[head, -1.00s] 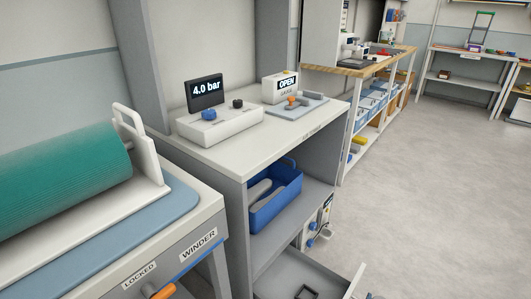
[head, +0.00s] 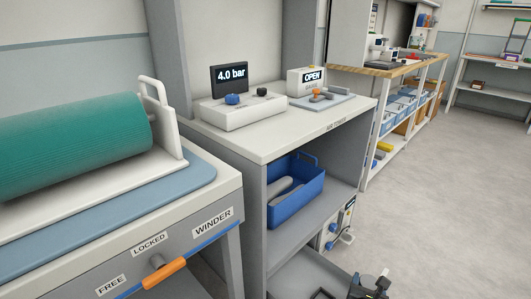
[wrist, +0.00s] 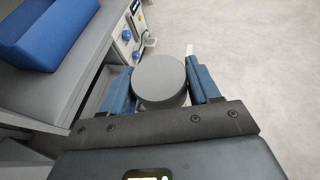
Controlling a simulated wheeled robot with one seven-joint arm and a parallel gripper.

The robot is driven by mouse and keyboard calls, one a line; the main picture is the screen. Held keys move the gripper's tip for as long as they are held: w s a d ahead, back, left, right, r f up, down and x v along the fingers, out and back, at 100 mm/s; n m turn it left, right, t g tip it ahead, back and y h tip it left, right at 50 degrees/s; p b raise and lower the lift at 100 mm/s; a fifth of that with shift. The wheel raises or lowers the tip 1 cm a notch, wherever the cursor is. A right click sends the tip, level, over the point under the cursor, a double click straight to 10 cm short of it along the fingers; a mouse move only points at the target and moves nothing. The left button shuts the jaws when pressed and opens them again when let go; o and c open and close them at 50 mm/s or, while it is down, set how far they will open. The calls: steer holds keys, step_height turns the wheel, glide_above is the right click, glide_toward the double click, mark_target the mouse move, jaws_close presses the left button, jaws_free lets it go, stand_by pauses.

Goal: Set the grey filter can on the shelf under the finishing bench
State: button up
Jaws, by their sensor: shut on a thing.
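The grey filter can (wrist: 158,78) is a round grey cylinder, seen from above in the wrist view. My gripper (wrist: 161,92) is shut on it, with one blue finger on each side. In the head view part of my gripper (head: 376,284) shows at the bottom edge, low in front of the air-unit cabinet; the can cannot be made out there. A wood-topped bench (head: 385,72) with lower shelves stands at the back right; no label shows that it is the finishing bench. Its shelves (head: 377,164) hold blue bins and a yellow item.
The cabinet (head: 258,142) has a blue bin (head: 297,205) on its shelf and an open drawer (head: 290,278) below. The winder (head: 208,232) stands at left with an orange handle (head: 163,273). Clear floor (head: 450,200) lies at right.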

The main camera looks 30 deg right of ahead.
steer(key=w+a+r+n+t+y+b, duration=0.2)
steer(key=w+a+b, duration=0.15)
steer(key=a, duration=0.45)
steer(key=w+a+r+n+t+y+b, duration=0.1)
steer(key=w+a+n+y+b, duration=0.2)
steer(key=a+b, duration=0.35)
steer(key=w+a+r+n+t+y+b, duration=0.2)
steer(key=w+a+b, duration=0.15)
steer(key=a, duration=0.65)
steer(key=s+r+n+y+p, duration=0.3)
steer(key=s+r+p, duration=0.3)
steer(key=p, duration=2)
step_height(320, 180, up, 4)
steer(key=shift+s+d+f+n+y, duration=0.1)
steer(key=shift+s+d+n+y, duration=0.1)
steer(key=shift+s+n+y, duration=0.15)
steer(key=shift+a, duration=0.1)
